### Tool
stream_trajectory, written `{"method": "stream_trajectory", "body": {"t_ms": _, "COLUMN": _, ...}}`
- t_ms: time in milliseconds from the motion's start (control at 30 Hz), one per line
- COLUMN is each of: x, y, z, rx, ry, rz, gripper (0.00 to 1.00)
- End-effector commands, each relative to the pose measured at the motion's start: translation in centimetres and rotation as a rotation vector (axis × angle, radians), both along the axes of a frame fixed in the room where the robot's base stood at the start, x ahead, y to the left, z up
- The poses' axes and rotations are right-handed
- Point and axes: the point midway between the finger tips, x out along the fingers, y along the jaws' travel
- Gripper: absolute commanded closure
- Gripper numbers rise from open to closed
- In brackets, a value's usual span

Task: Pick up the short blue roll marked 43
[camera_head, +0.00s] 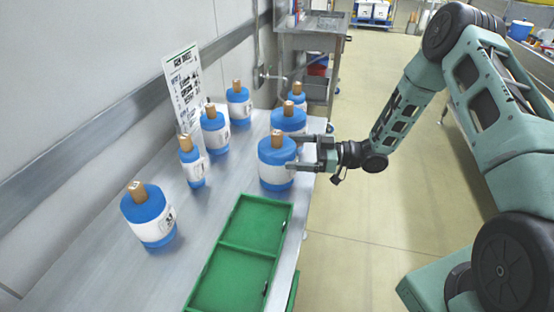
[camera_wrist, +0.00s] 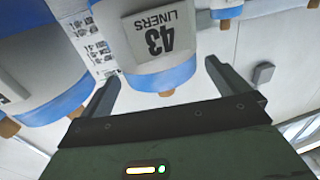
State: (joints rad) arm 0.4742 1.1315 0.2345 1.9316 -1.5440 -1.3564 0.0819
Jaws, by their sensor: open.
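The blue roll marked 43 (camera_wrist: 165,75) shows in the wrist view with its white label facing the camera. It has blue bands, a white label wrap and a brown core end. In the head view it appears to be the wide, short roll (camera_head: 275,152) near the table's right edge. My gripper (camera_head: 296,152) is open and level at its right side. One finger is on the near side, its tip overlapping the roll's edge; the other is toward the back. In the wrist view the roll lies ahead of the gap of my gripper (camera_wrist: 162,74). Contact cannot be told.
Another blue roll (camera_head: 288,119) stands close behind, with several more on the metal table (camera_head: 100,265). A green divided tray (camera_head: 227,246) lies in front. A printed sign (camera_head: 183,85) leans on the wall at left. Floor (camera_head: 370,215) is clear to the right.

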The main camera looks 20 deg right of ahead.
Motion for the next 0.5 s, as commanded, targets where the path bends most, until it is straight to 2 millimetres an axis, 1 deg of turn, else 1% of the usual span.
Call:
{"method": "stream_trajectory", "body": {"t_ms": 167, "x": 0.4, "y": 0.8, "z": 0.2, "rx": 0.0, "ry": -0.001, "rz": 0.001, "gripper": 0.0}}
{"method": "stream_trajectory", "body": {"t_ms": 367, "x": 1.6, "y": 3.2, "z": 0.7, "rx": 0.001, "ry": 0.001, "rz": 0.002, "gripper": 0.0}}
{"method": "stream_trajectory", "body": {"t_ms": 500, "x": 2.3, "y": 4.7, "z": 0.5, "rx": 0.0, "ry": 0.001, "rz": 0.001, "gripper": 0.0}}
